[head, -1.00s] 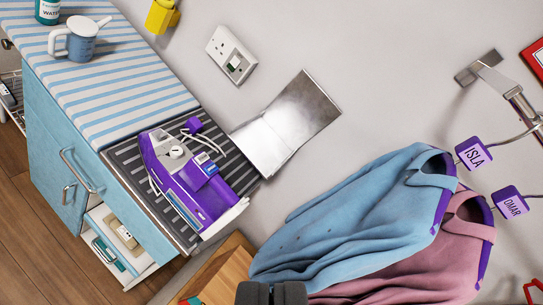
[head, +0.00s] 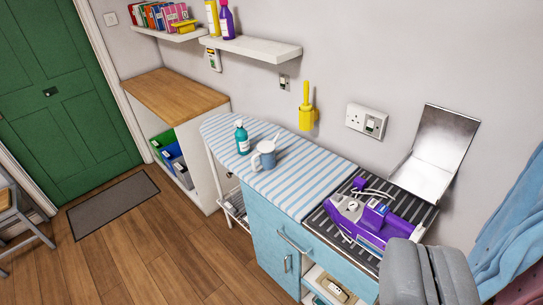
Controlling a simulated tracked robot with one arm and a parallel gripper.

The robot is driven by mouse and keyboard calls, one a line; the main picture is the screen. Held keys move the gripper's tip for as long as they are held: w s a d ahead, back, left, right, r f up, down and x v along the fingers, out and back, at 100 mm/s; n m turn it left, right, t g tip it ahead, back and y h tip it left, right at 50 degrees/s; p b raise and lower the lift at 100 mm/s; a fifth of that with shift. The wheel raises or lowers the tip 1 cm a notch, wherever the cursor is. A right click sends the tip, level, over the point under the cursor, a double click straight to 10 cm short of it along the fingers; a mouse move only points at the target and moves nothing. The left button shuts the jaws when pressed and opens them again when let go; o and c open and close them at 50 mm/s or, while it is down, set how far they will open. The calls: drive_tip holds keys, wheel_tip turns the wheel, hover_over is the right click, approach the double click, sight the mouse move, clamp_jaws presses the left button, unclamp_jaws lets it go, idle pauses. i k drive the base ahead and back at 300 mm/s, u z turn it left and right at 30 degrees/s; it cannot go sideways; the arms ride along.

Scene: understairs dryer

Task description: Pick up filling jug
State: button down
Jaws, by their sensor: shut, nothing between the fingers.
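The filling jug (head: 264,155) is a small blue-grey jug with a pale rim, handle and spout. It stands upright on the blue-and-white striped ironing board (head: 290,180), in the middle of the head view. My gripper (head: 428,275) shows at the lower right, its two grey fingers shut together with nothing between them. It is well to the right of the jug in the picture and apart from it.
A teal bottle (head: 242,138) stands just left of the jug. A purple iron (head: 368,222) sits on the dark ribbed rest at the board's right end, with an upright metal plate (head: 436,150) behind. Hanging clothes (head: 510,225) are at the right edge.

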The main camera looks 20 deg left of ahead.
sight(266, 154)
drive_tip(key=u, duration=0.05)
drive_tip(key=k, duration=0.35)
drive_tip(key=u, duration=0.55)
drive_tip(key=i, duration=1.9)
drive_tip(key=z, duration=0.65)
drive_tip(key=i, duration=0.5)
drive_tip(key=z, duration=0.25)
